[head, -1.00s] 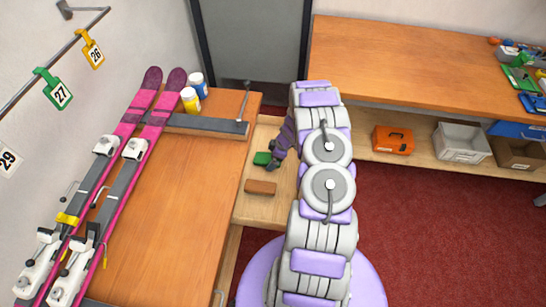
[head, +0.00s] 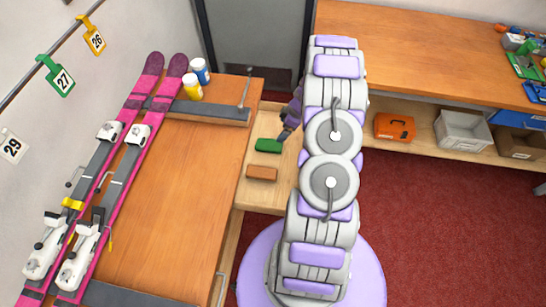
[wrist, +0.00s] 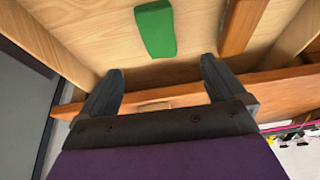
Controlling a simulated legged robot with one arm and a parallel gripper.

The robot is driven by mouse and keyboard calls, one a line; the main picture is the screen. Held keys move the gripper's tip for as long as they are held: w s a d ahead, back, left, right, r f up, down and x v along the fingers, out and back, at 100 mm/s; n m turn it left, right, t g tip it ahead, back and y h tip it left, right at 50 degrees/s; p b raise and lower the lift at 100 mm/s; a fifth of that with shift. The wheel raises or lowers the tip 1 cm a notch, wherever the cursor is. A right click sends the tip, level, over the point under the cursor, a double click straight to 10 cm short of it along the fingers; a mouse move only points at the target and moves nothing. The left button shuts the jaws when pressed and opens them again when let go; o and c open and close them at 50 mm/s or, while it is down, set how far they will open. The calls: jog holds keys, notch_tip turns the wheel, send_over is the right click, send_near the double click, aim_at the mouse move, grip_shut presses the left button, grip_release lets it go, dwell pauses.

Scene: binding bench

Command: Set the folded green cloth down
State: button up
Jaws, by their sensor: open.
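My gripper (head: 287,131) is just up and right of the cloth in the head view, partly hidden by my arm. In the wrist view my gripper (wrist: 161,68) has its two dark fingers wide apart, with nothing between them.
A brown block (head: 262,173) lies close to the cloth on the same shelf; it also shows in the wrist view (wrist: 241,24). The left bench (head: 170,215) carries pink skis (head: 130,150) and blue and yellow bottles. An orange box (head: 394,127) and bins stand at right.

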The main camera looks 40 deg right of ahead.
jog(key=s+a+r+m+g, duration=0.2)
jog(key=a+r, duration=1)
jog(key=s+a+r+m+g, duration=0.1)
jog(key=s+a+r, duration=0.2)
jog(key=a+r, duration=0.8)
jog(key=s+a+r+m+g, duration=0.1)
jog(key=s+a+r+m, duration=0.1)
jog(key=s+a+r, duration=0.65)
jog(key=s+a+r+m+h, duration=0.1)
jog(key=s, duration=0.7)
jog(key=s+a+m+g+h, duration=0.1)
jog(key=s+m+h, duration=0.1)
jog(key=s, duration=0.6)
jog(key=shift+s+r, duration=0.15)
jog(key=shift+r, duration=0.25)
